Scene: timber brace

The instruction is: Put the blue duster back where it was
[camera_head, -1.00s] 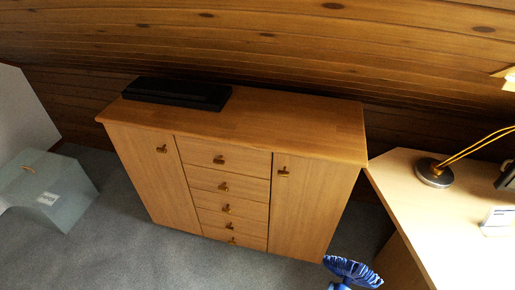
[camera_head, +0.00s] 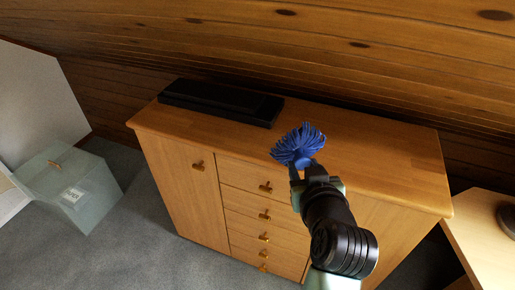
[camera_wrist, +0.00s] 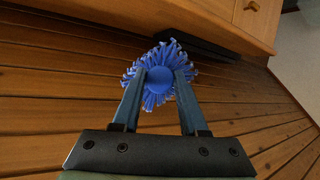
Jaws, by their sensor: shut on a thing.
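The blue duster (camera_head: 299,144) has a round head of spiky blue bristles. My gripper (camera_head: 305,172) is shut on it and holds it in front of the wooden cabinet's top, near its front edge in the head view. In the wrist view the duster (camera_wrist: 160,78) sits between the two fingertips of my gripper (camera_wrist: 158,88). Whether the duster touches the cabinet top cannot be told. The wooden cabinet (camera_head: 385,155) has doors at the sides and several drawers in the middle.
A flat black box (camera_head: 220,101) lies on the cabinet top at the back left. The top right of it is bare. A desk (camera_head: 480,235) stands at the right. A translucent box (camera_head: 75,185) stands on the grey floor at the left. A plank wall is behind.

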